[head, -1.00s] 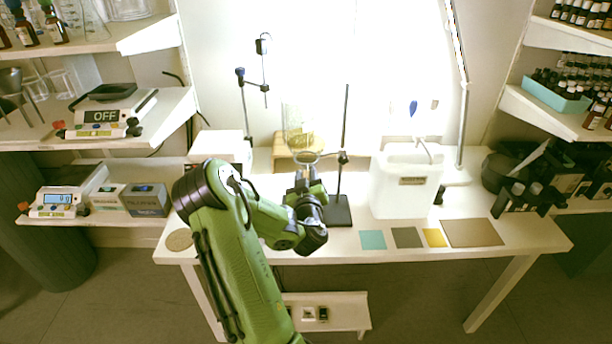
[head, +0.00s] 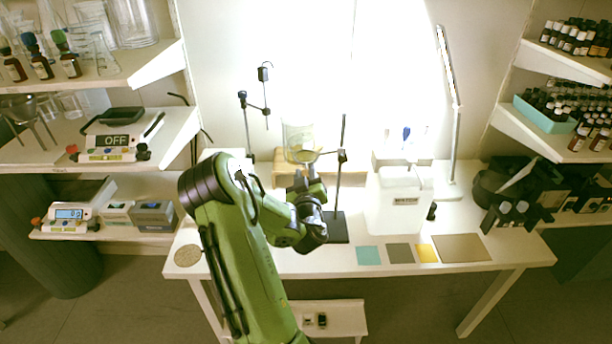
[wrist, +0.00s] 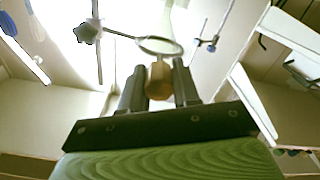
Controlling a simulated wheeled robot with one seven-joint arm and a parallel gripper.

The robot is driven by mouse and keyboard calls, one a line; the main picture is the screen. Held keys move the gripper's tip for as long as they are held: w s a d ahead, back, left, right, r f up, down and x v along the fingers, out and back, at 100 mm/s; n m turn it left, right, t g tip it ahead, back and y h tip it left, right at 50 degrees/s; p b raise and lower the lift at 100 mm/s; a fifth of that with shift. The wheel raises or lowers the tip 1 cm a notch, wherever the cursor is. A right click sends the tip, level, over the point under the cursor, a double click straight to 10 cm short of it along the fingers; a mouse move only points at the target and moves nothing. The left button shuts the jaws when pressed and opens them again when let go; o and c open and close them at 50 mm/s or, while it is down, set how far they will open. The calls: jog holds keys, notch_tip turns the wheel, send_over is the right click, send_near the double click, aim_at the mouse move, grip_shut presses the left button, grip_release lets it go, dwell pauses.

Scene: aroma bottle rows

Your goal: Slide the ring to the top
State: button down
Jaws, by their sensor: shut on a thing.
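A metal stand has a dark base (head: 337,228) on the table and a thin upright pole (head: 344,133). Its ring (head: 303,157) is joined by a short rod to a dark clamp (head: 342,155) on the pole's upper part, a little below the top. The wrist view shows the ring (wrist: 160,45), the clamp (wrist: 88,32) and the pole (wrist: 97,60). My gripper (wrist: 158,85) is just below the ring, its fingers shut on a tan, wooden-looking piece (wrist: 158,80). The ring's join to this piece is partly hidden.
A glass beaker (head: 298,138) stands behind the ring, near a wooden block. A second stand with a clamp (head: 243,98) is at the back left. A white container (head: 400,200) is to the right, a lamp behind it. Coloured mats (head: 400,253) lie at the front.

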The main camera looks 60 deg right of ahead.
notch_tip(320, 180, up, 8)
jog(key=p, duration=0.6)
jog(key=shift+d, duration=0.1)
jog(key=shift+w, duration=0.1)
jog(key=c, duration=0.9)
grip_release()
jog(key=shift+f, duration=0.1)
